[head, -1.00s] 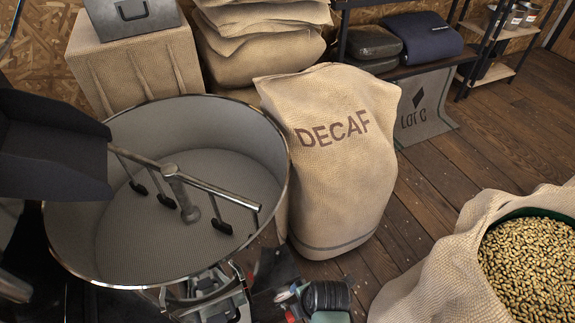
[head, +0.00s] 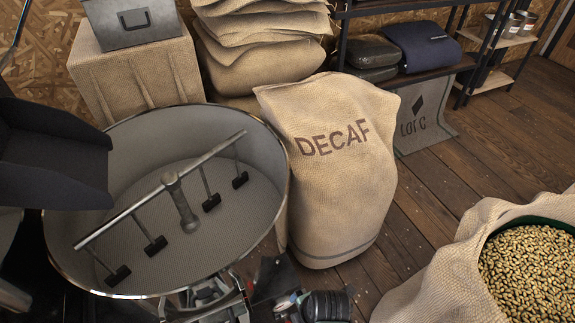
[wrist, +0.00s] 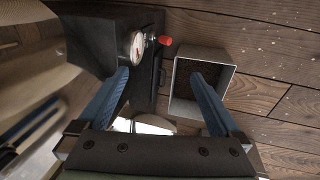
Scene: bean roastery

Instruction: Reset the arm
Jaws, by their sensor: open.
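My gripper (wrist: 160,100) shows in the wrist view with its two blue fingers spread apart. It is open and nothing is between the fingers. Below it in that view are a dark machine body with a round gauge (wrist: 138,48) and a red knob (wrist: 165,40), and a grey square bin (wrist: 203,57) with dark contents on the wood floor. In the head view parts of my arm show at the bottom, below the cooling drum; the fingertips cannot be made out there.
A round cooling drum (head: 130,140) with a stirring arm (head: 165,190) stands at the left. A DECAF sack (head: 335,190) stands beside it. An open sack of beans (head: 440,280) is at lower right. Stacked sacks (head: 262,45) and a shelf (head: 430,75) are behind. Wood floor (head: 510,140) is clear at right.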

